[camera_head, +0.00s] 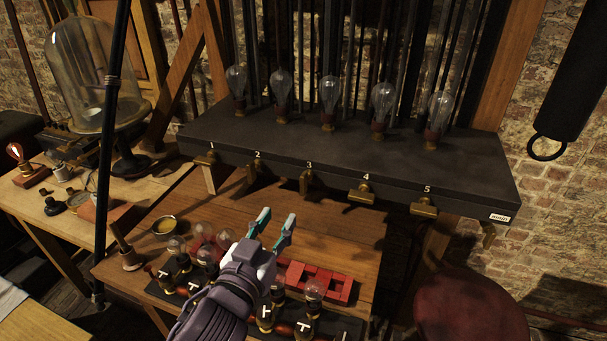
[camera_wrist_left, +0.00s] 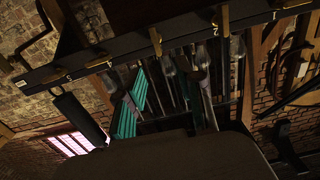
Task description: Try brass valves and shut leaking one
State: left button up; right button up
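A long dark box (camera_head: 345,150), numbered 1 to 5, carries brass valves along its front. They are valve 1 (camera_head: 206,158), valve 2 (camera_head: 257,163), valve 3 (camera_head: 306,182), valve 4 (camera_head: 362,193) and valve 5 (camera_head: 424,208). The handles of 4 and 5 look crosswise; the others are harder to judge. A glass bulb stands above each valve. My left gripper (camera_head: 277,217) is open and empty, below and in front of valves 2 and 3, touching none. In the left wrist view its teal fingers (camera_wrist_left: 172,88) are spread, with brass handles (camera_wrist_left: 156,40) beyond. My right gripper is out of view.
A glass bell jar (camera_head: 95,75) stands left. A round reddish seat (camera_head: 470,305) is at right. Bench space below valves 3 and 4 is clear.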

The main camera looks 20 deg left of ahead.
aim_at(302, 178)
pick_arm(q)
jog(key=w+p, duration=0.1)
jog(key=w, duration=0.3)
jog(key=w+r+p, duration=0.1)
jog(key=w, duration=0.3)
jog(key=w+p, duration=0.1)
jog(key=w, duration=0.3)
jog(key=shift+w+d+r, duration=0.1)
jog(key=shift+d+r, duration=0.1)
jog(key=shift+d, duration=0.2)
jog(key=shift+w+f, duration=0.15)
jog(key=shift+w, duration=0.55)
jog(key=shift+c, duration=0.3)
grip_shut()
